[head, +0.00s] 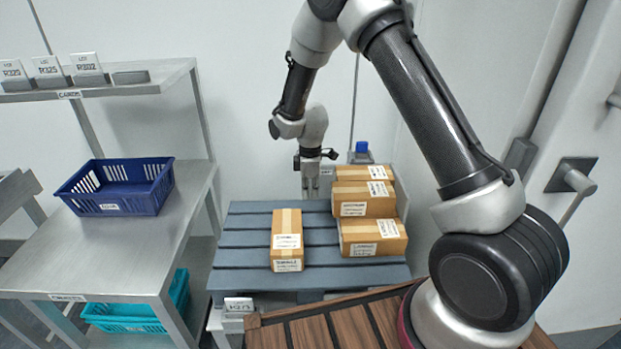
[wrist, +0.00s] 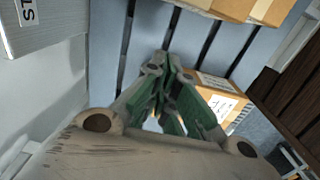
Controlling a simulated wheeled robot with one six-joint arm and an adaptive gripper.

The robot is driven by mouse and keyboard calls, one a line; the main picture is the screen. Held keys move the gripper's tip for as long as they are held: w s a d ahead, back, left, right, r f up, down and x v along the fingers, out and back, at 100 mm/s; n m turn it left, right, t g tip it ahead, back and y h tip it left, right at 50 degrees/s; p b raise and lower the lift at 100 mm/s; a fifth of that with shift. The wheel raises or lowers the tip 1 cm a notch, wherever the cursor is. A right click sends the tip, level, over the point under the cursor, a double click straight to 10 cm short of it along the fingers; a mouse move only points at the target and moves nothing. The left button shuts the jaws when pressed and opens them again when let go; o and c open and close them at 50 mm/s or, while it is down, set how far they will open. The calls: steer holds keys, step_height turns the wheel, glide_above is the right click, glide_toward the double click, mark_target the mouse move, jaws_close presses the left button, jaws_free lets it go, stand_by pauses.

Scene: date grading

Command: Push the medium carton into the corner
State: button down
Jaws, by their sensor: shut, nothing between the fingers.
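A lone brown carton (head: 286,240) with white labels sits on the left-centre of the blue-grey slatted pallet (head: 240,238). Several more cartons are grouped at the pallet's right, including a front one (head: 371,238), a middle one (head: 362,200) resting higher, and a rear one (head: 358,173). The labels are too small to read, so I cannot tell which is the medium carton. My gripper (head: 311,190) points down, shut and empty, above the pallet's back, left of the group and behind the lone carton. In the wrist view its fingers (wrist: 165,88) partly overlap a carton (wrist: 218,98); contact is unclear.
A steel table (head: 80,255) stands left with a blue basket (head: 118,186) on top and a teal crate (head: 135,312) below. A wooden slatted surface (head: 325,333) lies in front of the pallet. A wall stands behind. The pallet's left strip is free.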

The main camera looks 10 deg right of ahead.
steer(key=shift+s+d+f, duration=0.15)
steer(key=shift+d, duration=0.5)
steer(key=shift+s+d+f, duration=0.1)
steer(key=shift+d+f, duration=0.1)
steer(key=shift+d, duration=0.5)
steer(key=shift+s+d+f, duration=0.15)
steer(key=shift+d, duration=0.5)
steer(key=shift+s+d, duration=0.25)
steer(key=shift+d, duration=1)
